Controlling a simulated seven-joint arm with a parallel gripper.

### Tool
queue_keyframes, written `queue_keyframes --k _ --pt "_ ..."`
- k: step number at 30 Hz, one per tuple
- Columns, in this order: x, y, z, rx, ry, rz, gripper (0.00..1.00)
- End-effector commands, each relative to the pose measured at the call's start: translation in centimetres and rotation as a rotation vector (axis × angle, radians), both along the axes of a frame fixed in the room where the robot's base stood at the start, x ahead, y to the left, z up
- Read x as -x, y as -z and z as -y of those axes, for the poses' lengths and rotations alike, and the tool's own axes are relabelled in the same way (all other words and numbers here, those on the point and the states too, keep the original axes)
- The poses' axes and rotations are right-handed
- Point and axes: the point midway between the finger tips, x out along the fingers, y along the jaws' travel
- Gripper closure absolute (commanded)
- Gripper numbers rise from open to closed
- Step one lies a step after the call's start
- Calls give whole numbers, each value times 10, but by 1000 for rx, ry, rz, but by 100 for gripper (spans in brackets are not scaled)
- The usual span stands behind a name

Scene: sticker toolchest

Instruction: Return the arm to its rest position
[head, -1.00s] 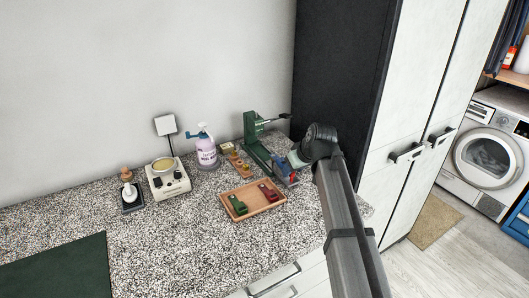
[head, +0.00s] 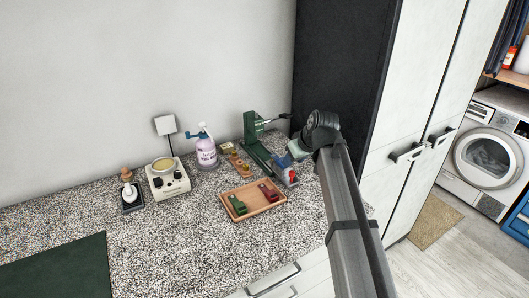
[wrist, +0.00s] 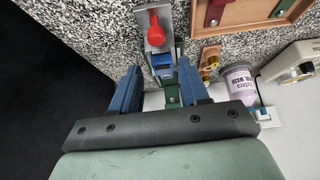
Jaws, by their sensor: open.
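My gripper (head: 284,160) is near the right end of the counter, in front of the dark cabinet side. It is open, and its two blue fingers (wrist: 158,76) stand apart in the wrist view. Between and beyond them is a green press-like tool (head: 254,137), whose green body (wrist: 173,92) is partly hidden by my gripper. A red knob-like piece (wrist: 156,29) is on a grey metal plate at the tool's near end, and the red piece also shows in the head view (head: 292,175). I see nothing held between the fingers.
A wooden tray (head: 254,210) with a green and a red piece lies in front of the tool. Left of it are a pink-and-white pump bottle (head: 206,152), a cream device (head: 167,181) and a dark green mat (head: 58,268). A tall cabinet (head: 345,70) stands close on the right.

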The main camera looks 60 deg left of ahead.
Motion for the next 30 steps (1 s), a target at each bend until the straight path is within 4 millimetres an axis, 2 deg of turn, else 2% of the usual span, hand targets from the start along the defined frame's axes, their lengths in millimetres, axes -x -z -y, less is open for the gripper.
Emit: queue_keyframes --k 10,14,17,20,21,25,27,30 --pt "-1 0 1 0 1 0 55" --pt "-21 5 10 -3 34 10 55" --pt "-56 12 28 -9 91 26 55" --pt "-105 21 56 -17 172 52 55" --pt "-125 25 68 -20 206 63 55" --pt "-184 45 115 -18 315 92 55" --pt "-209 67 144 -2 370 92 55" --pt "-230 109 184 39 436 68 55"
